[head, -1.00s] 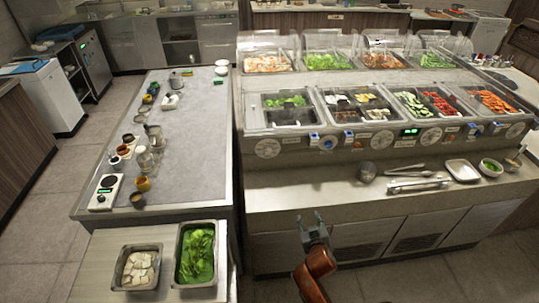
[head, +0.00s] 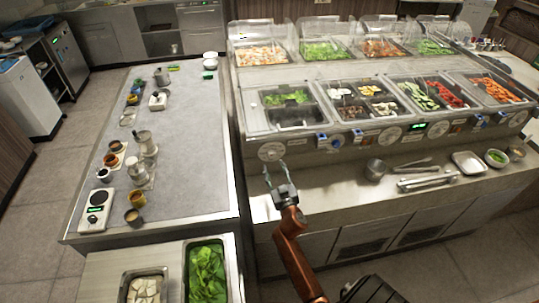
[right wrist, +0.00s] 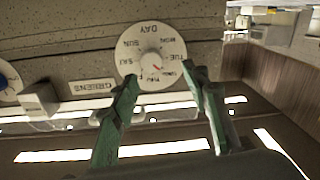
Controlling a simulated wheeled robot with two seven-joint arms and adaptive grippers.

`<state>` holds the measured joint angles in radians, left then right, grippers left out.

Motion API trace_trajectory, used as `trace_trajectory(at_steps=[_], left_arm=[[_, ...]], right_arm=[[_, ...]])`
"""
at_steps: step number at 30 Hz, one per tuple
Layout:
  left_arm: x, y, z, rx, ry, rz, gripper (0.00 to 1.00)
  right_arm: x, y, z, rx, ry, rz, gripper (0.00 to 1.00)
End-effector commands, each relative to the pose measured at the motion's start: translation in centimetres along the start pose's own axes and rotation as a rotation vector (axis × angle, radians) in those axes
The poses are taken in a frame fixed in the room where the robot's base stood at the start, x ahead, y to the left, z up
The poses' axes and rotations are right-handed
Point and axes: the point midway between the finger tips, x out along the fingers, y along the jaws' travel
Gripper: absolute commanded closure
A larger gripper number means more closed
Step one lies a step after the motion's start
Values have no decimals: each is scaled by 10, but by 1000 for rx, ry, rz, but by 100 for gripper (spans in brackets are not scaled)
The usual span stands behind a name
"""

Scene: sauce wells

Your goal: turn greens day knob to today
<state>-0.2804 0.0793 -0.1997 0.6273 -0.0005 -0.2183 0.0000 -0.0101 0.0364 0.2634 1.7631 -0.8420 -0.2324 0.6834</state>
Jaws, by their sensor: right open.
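The greens day knob is a white round dial (head: 271,151) at the left end of the counter's front panel. In the right wrist view the dial (right wrist: 150,52) shows day letters around its rim, a raised centre knob and a small red mark pointing toward the lower right. A GREENS label (right wrist: 92,87) is beside it. My right gripper (head: 275,172) is open just below and in front of the dial. In the right wrist view its two green fingers (right wrist: 163,82) are apart, with the dial beyond and between them; no contact is clear. My left gripper is not in view.
A green-lit display (head: 418,127) is on the same panel, too small to read. A metal cup (head: 375,167) and tongs (head: 428,181) lie on the ledge at right. The ledge below the dial is clear.

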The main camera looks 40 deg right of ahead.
Motion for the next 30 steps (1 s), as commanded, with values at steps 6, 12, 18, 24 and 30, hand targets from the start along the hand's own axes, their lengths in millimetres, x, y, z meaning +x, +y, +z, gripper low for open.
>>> trace_trajectory(at_steps=[6, 12, 18, 24, 30], left_arm=[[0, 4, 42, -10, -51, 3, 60], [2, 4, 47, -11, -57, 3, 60], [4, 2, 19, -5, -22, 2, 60], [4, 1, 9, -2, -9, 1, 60], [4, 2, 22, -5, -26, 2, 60]], right_arm=[[32, 12, 2, -1, -3, 16, 58], [56, 14, 3, 0, -4, 18, 58], [64, 13, 2, 0, -4, 17, 58], [64, 12, 2, 0, -4, 15, 58], [64, 11, 2, 0, -4, 14, 72]])
